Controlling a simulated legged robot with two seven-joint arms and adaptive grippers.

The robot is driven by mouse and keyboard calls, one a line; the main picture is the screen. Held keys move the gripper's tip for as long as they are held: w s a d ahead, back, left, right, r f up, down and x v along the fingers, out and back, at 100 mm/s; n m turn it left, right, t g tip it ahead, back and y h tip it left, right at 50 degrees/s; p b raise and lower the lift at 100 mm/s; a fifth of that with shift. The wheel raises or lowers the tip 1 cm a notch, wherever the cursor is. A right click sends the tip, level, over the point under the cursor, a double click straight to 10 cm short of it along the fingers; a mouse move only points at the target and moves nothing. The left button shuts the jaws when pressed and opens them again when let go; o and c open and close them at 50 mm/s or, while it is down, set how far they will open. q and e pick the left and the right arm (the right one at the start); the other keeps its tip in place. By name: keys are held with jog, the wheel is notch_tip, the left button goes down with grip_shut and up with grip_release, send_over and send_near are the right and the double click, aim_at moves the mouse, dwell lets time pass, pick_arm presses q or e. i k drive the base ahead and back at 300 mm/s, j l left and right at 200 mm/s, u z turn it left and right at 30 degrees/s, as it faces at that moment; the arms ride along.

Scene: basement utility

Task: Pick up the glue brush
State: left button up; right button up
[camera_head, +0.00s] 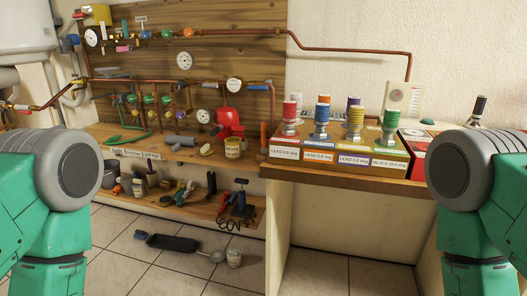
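I cannot single out a glue brush with certainty; things on the bench are small at this distance. A cream labelled jar (233,148) stands on the wooden bench in the middle of the head view, with a small pale yellow piece (206,150) left of it. A similar small tub (234,257) stands on the tiled floor. My green arms with grey joints show at the left and right edges. Neither gripper is in view.
A higher wooden counter (340,178) on the right bears labelled boxes with coloured stacks (321,120). A lower shelf (160,205) holds tools. A dark flat tray (172,243) lies on the floor.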

aim_at(264, 150)
jog(key=k+z, duration=0.1)
jog(key=z, duration=0.3)
jog(key=k+z, duration=0.1)
jog(key=z, duration=0.3)
jog(key=k+l+z, duration=0.1)
jog(key=z, duration=0.3)
jog(key=j+z, duration=0.4)
jog(key=i+j+z, duration=0.1)
jog(key=j+z, duration=0.9)
jog(key=z, duration=0.15)
jog(key=k+l, duration=0.05)
